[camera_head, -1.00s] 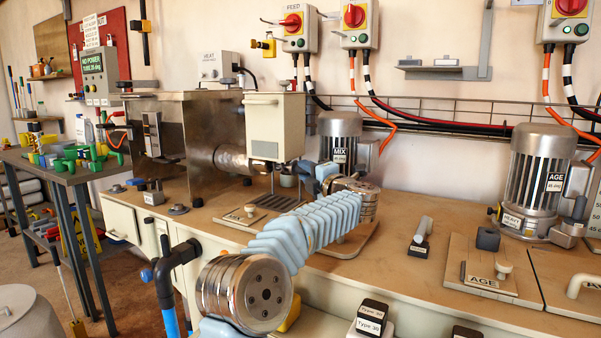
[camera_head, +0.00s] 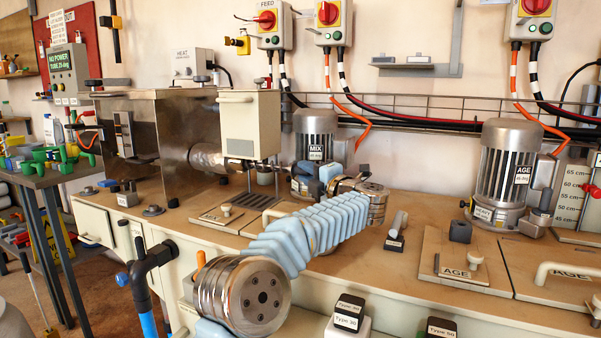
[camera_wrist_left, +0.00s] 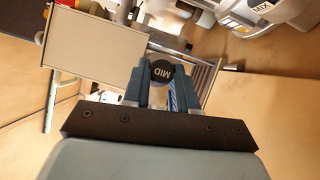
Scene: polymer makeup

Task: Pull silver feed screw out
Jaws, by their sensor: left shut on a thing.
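My left gripper (camera_head: 308,180) is in front of the MIX motor, right of the cream box. Its arm rises from the bottom of the head view and hides part of the bench. In the left wrist view its blue-grey fingers (camera_wrist_left: 161,92) are shut on a dark piece with a round end marked MID (camera_wrist_left: 162,71). I cannot tell whether this piece belongs to the silver feed screw. A silver cylinder (camera_head: 207,157) lies between the steel housing and the cream box; I cannot make out a screw thread on it. My right gripper is not in view.
The steel housing (camera_head: 165,130) and cream box (camera_head: 250,125) stand to the left. The MIX motor (camera_head: 316,135) is behind the gripper. The AGE motor (camera_head: 507,165) and lidded AGE hatch (camera_head: 460,262) are at right.

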